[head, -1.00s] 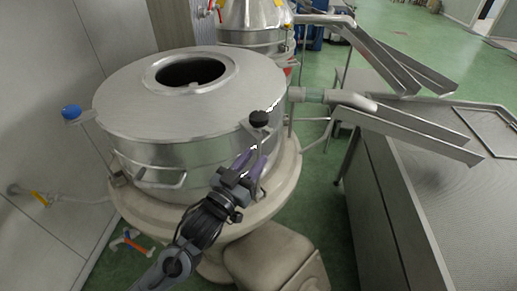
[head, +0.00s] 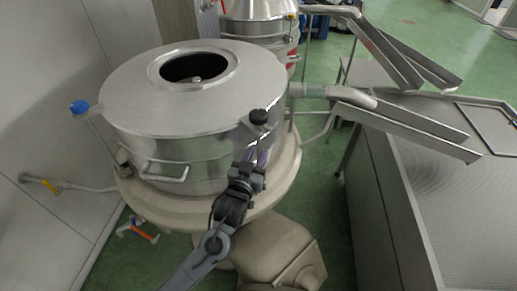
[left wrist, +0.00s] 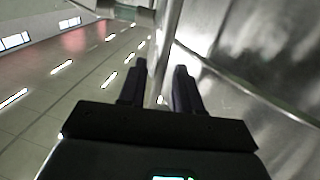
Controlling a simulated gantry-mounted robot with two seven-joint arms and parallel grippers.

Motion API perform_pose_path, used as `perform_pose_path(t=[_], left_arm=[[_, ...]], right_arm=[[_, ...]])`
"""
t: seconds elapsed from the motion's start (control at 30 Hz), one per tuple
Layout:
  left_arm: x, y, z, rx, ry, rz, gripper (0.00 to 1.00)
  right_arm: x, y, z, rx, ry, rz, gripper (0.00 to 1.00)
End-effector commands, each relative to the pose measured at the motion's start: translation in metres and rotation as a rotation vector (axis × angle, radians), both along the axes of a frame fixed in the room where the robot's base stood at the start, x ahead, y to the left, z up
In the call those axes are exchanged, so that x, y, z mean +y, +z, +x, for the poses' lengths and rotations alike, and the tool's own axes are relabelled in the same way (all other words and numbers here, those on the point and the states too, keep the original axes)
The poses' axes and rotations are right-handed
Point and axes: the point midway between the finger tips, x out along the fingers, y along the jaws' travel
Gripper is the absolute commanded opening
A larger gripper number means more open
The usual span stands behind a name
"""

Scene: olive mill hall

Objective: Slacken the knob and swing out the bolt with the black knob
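The black knob (head: 258,117) sits at the top of a bolt at the front right rim of the steel drum's lid (head: 130,95). The bolt stands upright and its lower part is mostly hidden by my gripper. My left gripper (head: 260,157) is just below the black knob, in front of the drum wall. In the left wrist view my left gripper (left wrist: 162,82) is open, with the bright bolt rod (left wrist: 168,45) running between its fingers and gaps showing on either side. The knob cannot be made out clearly there. My right gripper is not in view.
A second bolt with a blue knob (head: 79,107) stands at the drum's left. Steel chutes (head: 410,125) and a bench (head: 450,170) are to the right. A motor housing (head: 270,250) lies below the drum.

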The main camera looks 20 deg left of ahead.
Motion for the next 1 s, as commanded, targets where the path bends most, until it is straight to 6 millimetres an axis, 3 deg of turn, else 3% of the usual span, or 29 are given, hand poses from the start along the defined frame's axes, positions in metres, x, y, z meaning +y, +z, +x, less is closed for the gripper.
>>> perform_pose_path(t=[0.2,0.57,0.8,1.0], left_arm=[[0.001,0.000,0.017,0.001,0.001,0.000,0.34],[0.001,0.000,0.020,0.000,0.000,-0.001,0.34],[0.001,0.000,0.020,0.000,0.000,-0.001,0.00],[0.001,0.000,0.020,0.000,0.000,-0.001,0.00]], right_arm=[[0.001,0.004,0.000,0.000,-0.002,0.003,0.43],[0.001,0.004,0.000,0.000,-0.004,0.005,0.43],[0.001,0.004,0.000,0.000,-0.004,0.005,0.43],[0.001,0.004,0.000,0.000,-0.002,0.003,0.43]])
